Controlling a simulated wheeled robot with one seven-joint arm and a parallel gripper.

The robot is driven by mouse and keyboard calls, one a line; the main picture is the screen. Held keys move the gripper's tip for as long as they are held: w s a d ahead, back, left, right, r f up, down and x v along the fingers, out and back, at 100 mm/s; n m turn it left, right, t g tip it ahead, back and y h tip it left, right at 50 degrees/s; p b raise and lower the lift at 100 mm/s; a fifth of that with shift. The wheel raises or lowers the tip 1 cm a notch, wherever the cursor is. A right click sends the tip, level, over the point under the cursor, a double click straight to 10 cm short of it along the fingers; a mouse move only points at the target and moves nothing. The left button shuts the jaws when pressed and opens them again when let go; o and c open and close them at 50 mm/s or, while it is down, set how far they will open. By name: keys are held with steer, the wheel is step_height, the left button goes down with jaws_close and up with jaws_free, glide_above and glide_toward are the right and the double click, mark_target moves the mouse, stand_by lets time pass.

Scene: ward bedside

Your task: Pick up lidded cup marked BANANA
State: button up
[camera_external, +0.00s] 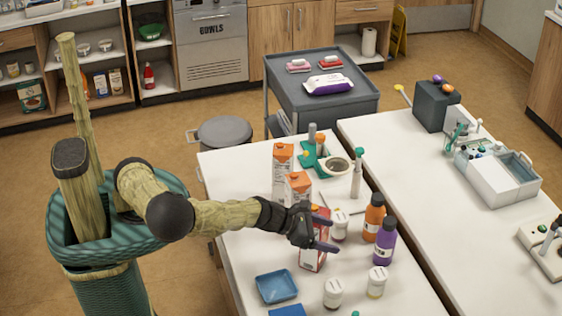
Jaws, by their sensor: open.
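Several small white lidded cups stand on the white table. One cup (341,228) is beside my gripper's fingertips, another cup (377,282) is nearer the front right, and a third cup (333,293) is at the front. Their labels are too small to read, so I cannot tell which is marked BANANA. My gripper (334,236) is open, its two dark fingers pointing right. It is over or beside a red carton (313,258), which it partly hides. I cannot tell whether the fingers touch the nearest cup.
Orange-topped cartons (283,160) stand behind my gripper. An orange bottle (373,217) and a purple bottle (384,242) stand to its right. A blue tray (277,287) lies at the front left. A tape roll (337,167) and green items are farther back. A second table (440,200) adjoins on the right.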

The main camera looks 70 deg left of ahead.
step_height(320, 180, down, 10)
steer(key=shift+f, duration=0.25)
steer(key=p, duration=0.4)
glide_toward(376, 273)
steer(key=w+d, duration=0.1)
steer(key=w, duration=0.1)
steer(key=shift+w+d+f, duration=0.25)
steer(key=shift+w+f, duration=0.1)
steer(key=shift+f, duration=0.35)
steer(key=shift+w+a+f+p, duration=0.1)
steer(key=shift+w+f+p, duration=0.25)
steer(key=shift+w+p, duration=0.6)
steer(key=shift+a+f+p+x, duration=0.15)
steer(key=shift+p+x, duration=0.25)
steer(key=shift+x, duration=0.4)
steer(key=shift+a+f+p+x, duration=0.15)
steer(key=shift+p+x, duration=0.2)
steer(key=shift+x, duration=0.5)
steer(key=shift+d+r, duration=0.1)
steer(key=shift+d, duration=0.1)
